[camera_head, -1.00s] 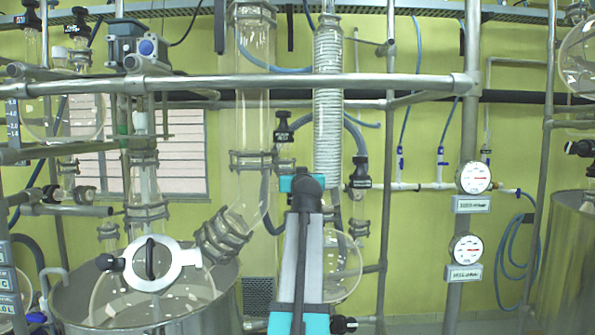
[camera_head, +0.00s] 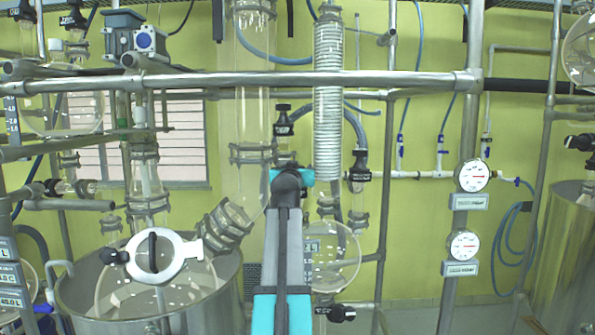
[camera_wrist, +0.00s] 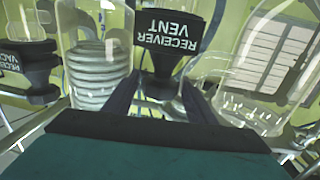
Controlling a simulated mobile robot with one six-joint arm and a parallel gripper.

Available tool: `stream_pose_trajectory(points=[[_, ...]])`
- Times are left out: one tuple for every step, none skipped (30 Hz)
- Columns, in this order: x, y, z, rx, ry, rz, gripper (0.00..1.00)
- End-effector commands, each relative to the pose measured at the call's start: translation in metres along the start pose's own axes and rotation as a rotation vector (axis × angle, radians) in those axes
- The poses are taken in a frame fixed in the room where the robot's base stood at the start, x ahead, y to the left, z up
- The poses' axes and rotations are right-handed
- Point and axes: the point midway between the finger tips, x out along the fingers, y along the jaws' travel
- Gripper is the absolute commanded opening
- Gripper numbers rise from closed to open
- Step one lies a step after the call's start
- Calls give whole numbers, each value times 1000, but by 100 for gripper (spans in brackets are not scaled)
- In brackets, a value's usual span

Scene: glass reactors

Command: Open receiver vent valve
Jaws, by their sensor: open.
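The receiver vent valve (camera_wrist: 168,42) has a black knob with a white-lettered label, upside down in the wrist view. It appears to be the small black valve (camera_head: 284,120) left of the coil condenser in the head view. My gripper (camera_wrist: 163,92) is open, with one dark finger on each side of the knob's lower part in the wrist view. I cannot tell whether either finger touches it. In the head view my arm's teal end (camera_head: 290,176) is just below the valve and its fingers are hidden.
The glass coil condenser (camera_head: 328,100) stands right of the valve. A second black valve, labelled receiver vacuum (camera_wrist: 25,65), is at the left of the wrist view. A wide glass column (camera_head: 250,110) is left of the valve. A horizontal metal rail (camera_head: 400,78) crosses above.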

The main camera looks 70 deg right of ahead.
Motion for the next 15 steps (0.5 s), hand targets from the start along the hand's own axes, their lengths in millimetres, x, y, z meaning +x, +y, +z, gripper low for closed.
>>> stream_pose_trajectory(points=[[1,-1,3,0,2,9,52],[1,-1,3,-1,2,17,52],[1,-1,4,0,1,27,52],[2,-1,4,-1,1,35,52],[1,-1,4,0,1,42,52],[1,-2,3,-1,2,51,52],[1,-1,3,0,2,59,52],[1,-1,3,0,2,65,52],[1,-1,2,1,3,73,52],[0,0,1,2,3,77,52],[0,0,1,1,4,80,52],[0,0,0,1,4,83,52],[0,0,0,1,4,84,52],[0,0,-1,1,4,85,52],[0,1,-1,2,4,85,52]])
